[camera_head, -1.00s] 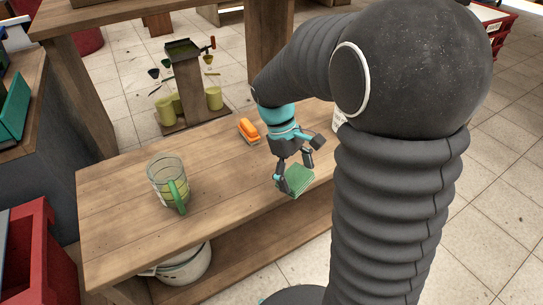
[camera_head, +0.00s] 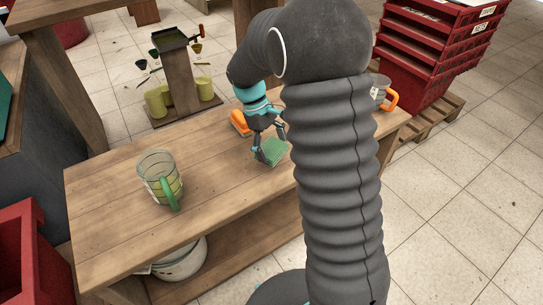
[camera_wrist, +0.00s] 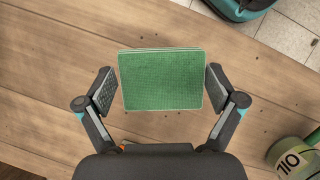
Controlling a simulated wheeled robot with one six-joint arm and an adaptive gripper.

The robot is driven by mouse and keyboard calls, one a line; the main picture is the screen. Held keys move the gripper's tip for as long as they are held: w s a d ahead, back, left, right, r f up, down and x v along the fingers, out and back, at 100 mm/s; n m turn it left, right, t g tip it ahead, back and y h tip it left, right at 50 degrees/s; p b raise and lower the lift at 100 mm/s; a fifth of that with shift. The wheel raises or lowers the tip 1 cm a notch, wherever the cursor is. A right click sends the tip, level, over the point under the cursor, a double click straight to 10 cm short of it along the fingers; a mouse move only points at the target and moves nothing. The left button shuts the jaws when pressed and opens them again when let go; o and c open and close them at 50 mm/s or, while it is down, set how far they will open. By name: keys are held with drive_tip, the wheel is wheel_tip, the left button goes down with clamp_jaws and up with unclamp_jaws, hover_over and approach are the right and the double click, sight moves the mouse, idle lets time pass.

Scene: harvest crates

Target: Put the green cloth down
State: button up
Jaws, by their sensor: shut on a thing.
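The green cloth (camera_head: 275,153) is a flat folded square in my gripper (camera_head: 270,146), over the wooden bench (camera_head: 110,215) near its front edge. In the wrist view the cloth (camera_wrist: 161,80) lies between the two finger pads of my gripper (camera_wrist: 160,90), and my gripper is shut on it. Bench planks show all around it. I cannot tell whether its underside touches the bench.
A clear measuring jug (camera_head: 158,175) with a green handle stands on the bench's left. An orange object (camera_head: 239,122) lies just behind my gripper. A mug with an orange handle (camera_head: 391,100) stands at the right end. Red crates (camera_head: 432,45) are stacked beyond.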

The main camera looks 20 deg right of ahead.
drive_tip(key=shift+w+f, duration=0.15)
drive_tip(key=shift+f, duration=1.95)
drive_tip(key=shift+f, duration=0.2)
drive_tip(key=o, duration=0.7)
drive_tip(key=shift+r, duration=0.1)
drive_tip(key=v, duration=1.2)
wheel_tip(320, 180, up, 7)
drive_tip(key=m+t+y, duration=0.1)
drive_tip(key=m+t, duration=0.1)
hover_over(272, 157)
drive_tip(key=s+m+t, duration=0.2)
drive_tip(key=s, duration=0.4)
drive_tip(key=s+r+m+t+y, duration=0.1)
drive_tip(key=s+m+t, duration=0.1)
drive_tip(key=s, duration=0.5)
drive_tip(key=s+r+m+t+y, duration=0.1)
drive_tip(key=s+m+t, duration=0.1)
drive_tip(key=s, duration=0.4)
drive_tip(key=shift+s+d+t+p, duration=0.3)
drive_tip(key=shift+d+t+p, duration=0.1)
drive_tip(key=shift+t, duration=0.1)
